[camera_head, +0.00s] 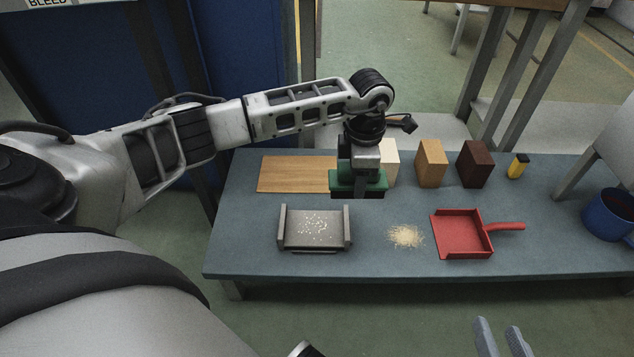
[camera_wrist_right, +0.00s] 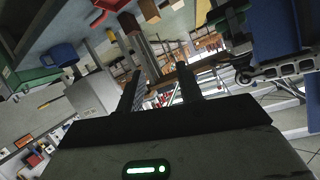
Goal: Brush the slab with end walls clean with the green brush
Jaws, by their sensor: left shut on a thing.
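The slab with end walls (camera_head: 318,243) is grey and lies on the table at front left; pale crumbs (camera_head: 313,226) are scattered on its floor between the two walls. My left gripper (camera_head: 364,164) is shut on the green brush (camera_head: 345,182), which has dark bristles facing down. The brush is behind and to the right of the slab, apart from it; I cannot tell whether it touches the table. My right gripper (camera_head: 502,340) is open and empty in front of the table; its spread fingers also show in the right wrist view (camera_wrist_right: 160,92).
A tan crumb pile (camera_head: 405,236) and a red dustpan (camera_head: 460,234) lie right of the slab. A wooden board (camera_head: 290,174) lies behind it. Cream, orange-brown (camera_head: 431,163) and dark brown (camera_head: 474,164) blocks, a yellow-black item (camera_head: 517,166) and a blue mug (camera_head: 607,216) stand further right.

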